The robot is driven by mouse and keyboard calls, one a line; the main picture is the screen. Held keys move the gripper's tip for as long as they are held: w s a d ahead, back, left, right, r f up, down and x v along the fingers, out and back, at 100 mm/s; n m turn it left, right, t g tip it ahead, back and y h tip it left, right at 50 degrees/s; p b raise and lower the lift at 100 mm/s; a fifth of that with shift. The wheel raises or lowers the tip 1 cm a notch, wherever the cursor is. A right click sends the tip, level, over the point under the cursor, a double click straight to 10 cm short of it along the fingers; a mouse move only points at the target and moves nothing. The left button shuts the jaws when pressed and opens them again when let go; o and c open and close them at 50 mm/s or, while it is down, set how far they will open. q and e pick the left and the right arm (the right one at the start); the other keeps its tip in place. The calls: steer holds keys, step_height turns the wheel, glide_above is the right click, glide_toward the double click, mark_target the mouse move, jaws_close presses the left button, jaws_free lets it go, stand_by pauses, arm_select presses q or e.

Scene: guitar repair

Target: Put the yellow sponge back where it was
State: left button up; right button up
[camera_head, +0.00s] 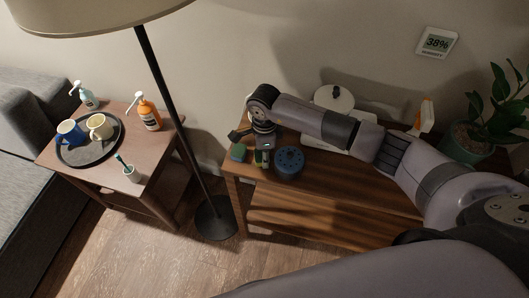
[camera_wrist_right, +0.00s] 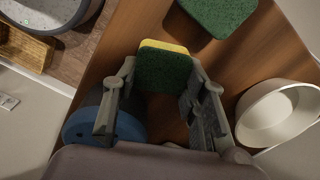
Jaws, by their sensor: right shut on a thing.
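The yellow sponge (camera_wrist_right: 163,68) has a green scouring face and a yellow edge. In the right wrist view it lies between the fingertips of my right gripper (camera_wrist_right: 160,88), which is shut on it. In the head view my right gripper (camera_head: 262,155) is over the left end of the wooden bench, between a green block and a blue round thing; the sponge is hard to make out there. I cannot tell whether the sponge touches the bench top. My left gripper is not in view.
A green sponge-like block (camera_head: 238,152) and a blue round container (camera_head: 289,163) are close by on the wooden bench (camera_head: 345,190). A white bowl (camera_wrist_right: 278,112) shows in the wrist view. A lamp pole (camera_head: 165,90) stands left, before a side table (camera_head: 150,165) with a dark tray (camera_head: 88,156).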

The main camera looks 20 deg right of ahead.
steer(key=o, duration=1)
steer(key=shift+f, duration=0.1)
steer(key=shift+r+p, duration=0.3)
steer(key=shift+p, duration=0.05)
steer(key=shift+w+r+b, duration=0.1)
steer(key=shift+r+b, duration=1.45)
steer(key=shift+r, duration=4.35)
